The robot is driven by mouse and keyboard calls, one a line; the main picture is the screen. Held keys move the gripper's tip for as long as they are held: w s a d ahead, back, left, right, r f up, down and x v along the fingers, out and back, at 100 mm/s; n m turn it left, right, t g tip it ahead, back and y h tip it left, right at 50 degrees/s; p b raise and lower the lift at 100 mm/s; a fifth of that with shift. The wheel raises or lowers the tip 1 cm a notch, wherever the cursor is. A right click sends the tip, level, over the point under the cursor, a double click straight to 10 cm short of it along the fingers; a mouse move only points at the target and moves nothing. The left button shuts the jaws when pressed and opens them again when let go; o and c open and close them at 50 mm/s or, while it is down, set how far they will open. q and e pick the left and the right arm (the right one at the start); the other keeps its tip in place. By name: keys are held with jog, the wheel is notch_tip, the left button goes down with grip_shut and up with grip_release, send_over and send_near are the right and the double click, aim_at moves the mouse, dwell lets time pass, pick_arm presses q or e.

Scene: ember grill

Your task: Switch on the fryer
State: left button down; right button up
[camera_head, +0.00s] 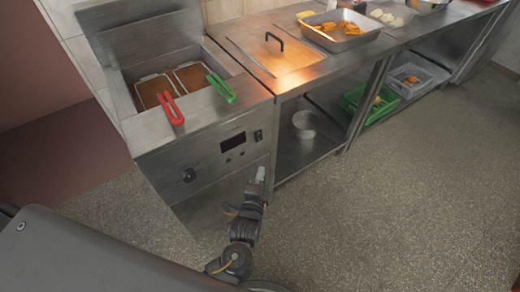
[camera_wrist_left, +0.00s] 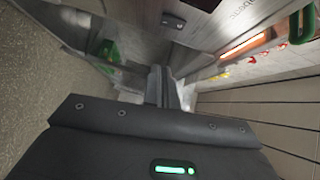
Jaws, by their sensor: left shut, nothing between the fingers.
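The steel fryer (camera_head: 205,157) stands at the left in the head view, with two baskets in its well, one with a red handle (camera_head: 169,108) and one with a green handle (camera_head: 221,88). Its front panel has a dark display (camera_head: 233,142), a small black switch (camera_head: 258,135) at the right and a dark knob (camera_head: 188,175) lower left. The switch (camera_wrist_left: 173,21) also shows near the top of the left wrist view. My left gripper (camera_head: 261,174) is shut and empty, below the switch and apart from it as far as I can see. I cannot read the switch's position. My right gripper is out of view.
A steel counter (camera_head: 345,62) runs right from the fryer, with a lidded section and a metal tray of food (camera_head: 340,42). Below are a pot (camera_head: 304,124), a green crate (camera_head: 352,101) and a grey crate (camera_head: 411,84). The floor in front is clear.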

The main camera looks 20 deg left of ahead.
pick_arm(q)
send_near(262, 139)
jog(key=w+d, duration=0.3)
jog(key=w+a, duration=0.2)
jog(key=a, duration=0.1)
jog(key=shift+w+a+f, duration=0.15)
jog(key=shift+w, duration=0.25)
